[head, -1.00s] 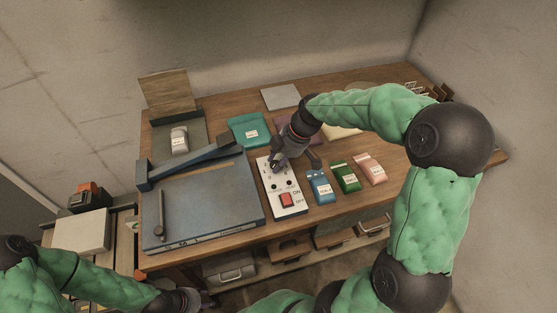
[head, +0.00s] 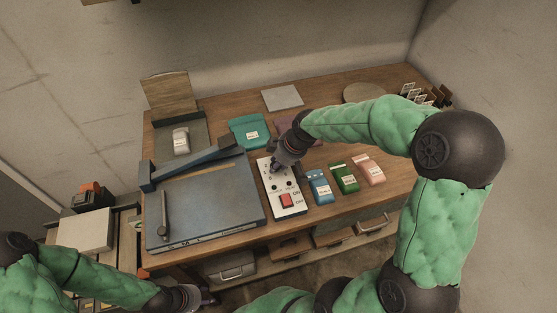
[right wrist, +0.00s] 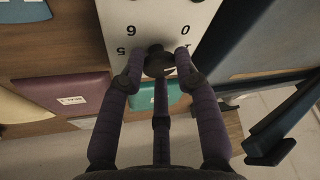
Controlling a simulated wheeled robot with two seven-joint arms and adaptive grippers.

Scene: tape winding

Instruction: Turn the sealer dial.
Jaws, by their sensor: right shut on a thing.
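The sealer's white control panel (head: 284,203) lies on the table, with a red ON/OFF switch (head: 287,200) at its near end. My right gripper (head: 275,166) reaches down over the panel's far end. In the head view the gripper hides the dial. My left gripper (head: 204,298) is low at the bottom edge, away from the table; its jaws are unclear.
The blue-grey sealer plate (head: 207,198) with its long arm (head: 200,162) lies left of the panel. Blue (head: 319,187), green (head: 344,177) and pink (head: 369,169) packets lie close on the right. A teal pouch (head: 248,131) lies behind.

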